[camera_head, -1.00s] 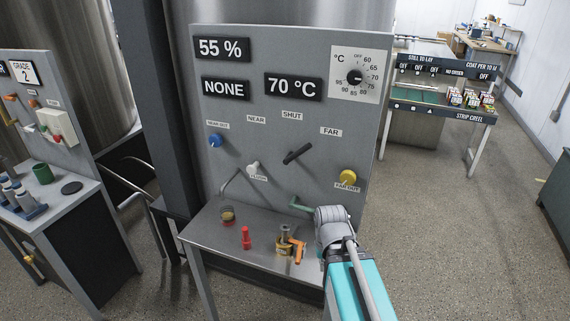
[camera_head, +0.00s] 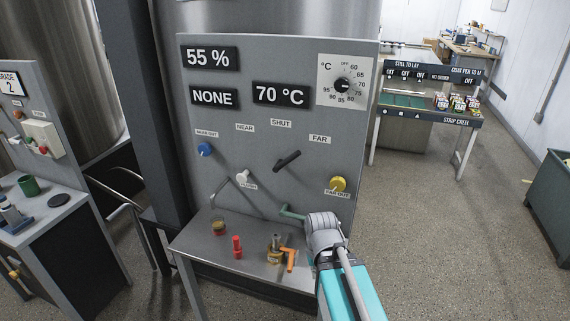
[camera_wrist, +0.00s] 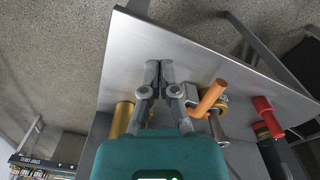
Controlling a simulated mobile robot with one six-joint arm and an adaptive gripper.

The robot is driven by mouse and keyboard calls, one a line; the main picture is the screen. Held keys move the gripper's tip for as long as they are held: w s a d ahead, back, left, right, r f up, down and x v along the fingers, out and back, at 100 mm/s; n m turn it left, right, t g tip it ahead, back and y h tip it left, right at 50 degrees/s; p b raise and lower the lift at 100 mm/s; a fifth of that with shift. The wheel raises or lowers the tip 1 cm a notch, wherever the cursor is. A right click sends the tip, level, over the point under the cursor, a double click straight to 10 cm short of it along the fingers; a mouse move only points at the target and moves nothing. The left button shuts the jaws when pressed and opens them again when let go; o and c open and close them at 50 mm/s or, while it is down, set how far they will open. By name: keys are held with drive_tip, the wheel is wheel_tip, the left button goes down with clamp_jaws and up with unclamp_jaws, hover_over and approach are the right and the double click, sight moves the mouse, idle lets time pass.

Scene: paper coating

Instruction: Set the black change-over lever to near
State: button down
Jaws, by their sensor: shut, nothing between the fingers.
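The black change-over lever (camera_head: 287,160) is on the grey upright panel (camera_head: 225,130) in the head view. It lies slanted, from lower left to upper right, below the SHUT label (camera_head: 281,123). The NEAR label (camera_head: 245,127) is to its upper left and the FAR label (camera_head: 320,138) to its upper right. My gripper (camera_wrist: 160,65) shows in the wrist view with its fingers together and empty, over the steel shelf (camera_wrist: 200,65). In the head view my wrist hides the fingers, below and right of the lever, apart from it. The lever is not visible in the wrist view.
A yellow knob (camera_head: 338,184), a blue knob (camera_head: 204,149) and a white knob (camera_head: 242,176) are around the lever. A green spout (camera_head: 291,213) juts out below it. The shelf holds a red item (camera_head: 237,247) and a brass fitting with an orange handle (camera_head: 291,259).

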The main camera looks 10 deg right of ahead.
drive_tip(key=c, duration=1.1)
unclamp_jaws()
drive_tip(key=o, duration=0.5)
drive_tip(key=shift+w+r+n+h, duration=0.1)
drive_tip(key=shift+w+n+h, duration=0.2)
drive_tip(key=shift+w, duration=0.2)
drive_tip(key=shift+c, duration=0.2)
drive_tip(key=shift+o, duration=0.5)
drive_tip(key=w+r+n+h+p, duration=0.1)
drive_tip(key=w+r+n+h, duration=0.2)
drive_tip(key=w, duration=0.4)
drive_tip(key=shift+r+n+h, duration=0.2)
drive_tip(key=shift+n+h, duration=0.5)
drive_tip(key=shift+h, duration=0.3)
drive_tip(key=n+t+h+p, duration=0.3)
drive_tip(key=n+t+h, duration=0.3)
drive_tip(key=n+h, duration=0.45)
approach(287, 160)
drive_tip(key=a, duration=0.1)
drive_tip(key=s+a+h, duration=0.1)
drive_tip(key=shift+a+f+m, duration=0.25)
drive_tip(key=shift+a+m, duration=0.05)
drive_tip(key=shift+m, duration=0.05)
drive_tip(key=shift+w+d, duration=0.1)
drive_tip(key=x, duration=1.3)
drive_tip(key=shift+w+d+f, duration=0.15)
drive_tip(key=shift+w+d, duration=0.05)
drive_tip(key=shift+d, duration=0.1)
